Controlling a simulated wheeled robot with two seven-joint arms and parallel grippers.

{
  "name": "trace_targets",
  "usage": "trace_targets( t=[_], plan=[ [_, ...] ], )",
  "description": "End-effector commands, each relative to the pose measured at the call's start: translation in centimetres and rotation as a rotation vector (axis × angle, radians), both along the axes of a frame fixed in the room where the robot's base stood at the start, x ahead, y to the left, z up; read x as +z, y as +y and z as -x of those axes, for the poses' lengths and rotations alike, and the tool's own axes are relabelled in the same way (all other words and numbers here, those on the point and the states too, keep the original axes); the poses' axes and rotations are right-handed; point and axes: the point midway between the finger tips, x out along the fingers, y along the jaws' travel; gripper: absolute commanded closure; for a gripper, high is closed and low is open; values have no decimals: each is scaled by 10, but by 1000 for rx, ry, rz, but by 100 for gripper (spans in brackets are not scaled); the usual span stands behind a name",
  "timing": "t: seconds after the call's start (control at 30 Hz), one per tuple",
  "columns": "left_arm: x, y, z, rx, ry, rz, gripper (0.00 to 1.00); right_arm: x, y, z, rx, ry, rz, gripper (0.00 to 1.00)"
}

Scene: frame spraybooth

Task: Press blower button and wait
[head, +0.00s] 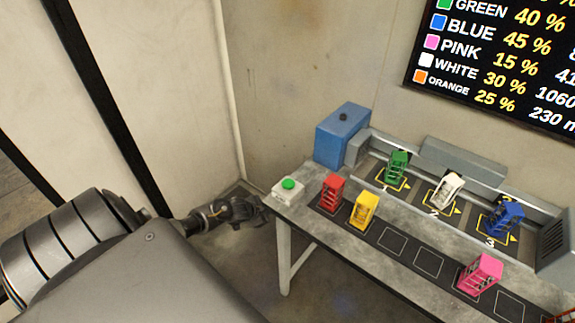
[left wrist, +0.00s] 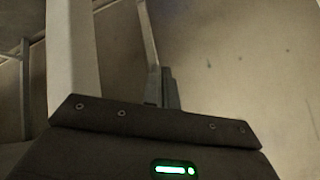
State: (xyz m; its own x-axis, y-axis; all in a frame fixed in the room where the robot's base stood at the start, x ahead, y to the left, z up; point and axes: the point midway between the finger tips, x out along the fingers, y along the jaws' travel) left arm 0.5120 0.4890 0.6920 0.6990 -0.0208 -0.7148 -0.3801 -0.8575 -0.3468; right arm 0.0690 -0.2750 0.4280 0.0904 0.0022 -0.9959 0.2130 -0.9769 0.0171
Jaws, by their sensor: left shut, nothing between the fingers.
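A green push button (head: 289,183) sits on top of a small white box (head: 287,195) at the near left corner of the grey table. No label is readable on it. My left gripper (head: 264,209) is shut and empty, just left of and below the box in the head view. I cannot tell whether its tip touches the box or the table corner. The button does not show in the left wrist view, which holds my dark wrist housing with a green light, a pale upright and bare wall. My right gripper is in no view.
A blue box (head: 342,134) stands at the table's back left. Green (head: 397,166), white (head: 447,189) and blue (head: 506,218) frames stand in numbered slots. Red (head: 332,193), yellow (head: 364,209) and pink (head: 480,273) frames stand on the dark front strip. A display (head: 500,65) hangs behind.

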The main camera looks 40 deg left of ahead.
Motion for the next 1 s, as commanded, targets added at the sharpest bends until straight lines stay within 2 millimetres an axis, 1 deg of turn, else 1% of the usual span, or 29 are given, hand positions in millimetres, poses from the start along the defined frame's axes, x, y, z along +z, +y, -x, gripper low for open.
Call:
trace_targets(
  t=[0.03,0.07,0.1,0.17,0.2,0.27,0.3,0.37,0.4,0.47,0.5,0.53,0.6,0.7,0.83,0.9,1.0],
  plan=[
    [32,8,-18,-27,-36,-19,100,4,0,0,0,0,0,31],
    [48,12,-27,-41,-55,-29,100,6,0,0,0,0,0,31],
    [69,15,-38,-62,-78,-42,100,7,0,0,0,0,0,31],
    [100,21,-53,-91,-111,-63,100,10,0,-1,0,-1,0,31],
    [122,23,-62,-112,-132,-77,100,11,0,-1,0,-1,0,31],
    [156,25,-74,-147,-164,-97,100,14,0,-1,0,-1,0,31],
    [180,22,-81,-175,-183,-104,100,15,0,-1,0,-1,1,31],
    [216,6,-85,-231,-199,-96,100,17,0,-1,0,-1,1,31],
    [238,-8,-83,-272,-199,-85,100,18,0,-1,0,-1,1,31],
    [269,-28,-77,-331,-192,-80,100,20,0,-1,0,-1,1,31],
    [288,-40,-70,-369,-183,-81,100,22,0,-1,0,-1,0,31],
    [300,-49,-64,-396,-174,-84,100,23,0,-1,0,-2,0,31],
    [325,-65,-47,-451,-151,-99,100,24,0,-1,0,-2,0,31],
    [348,-81,-24,-508,-115,-133,100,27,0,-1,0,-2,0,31],
    [362,-91,-1,-549,-80,-169,100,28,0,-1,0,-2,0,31],
    [365,-93,5,-557,-70,-177,100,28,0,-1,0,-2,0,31],
    [366,-94,8,-560,-65,-182,100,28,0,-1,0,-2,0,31]
  ],
)
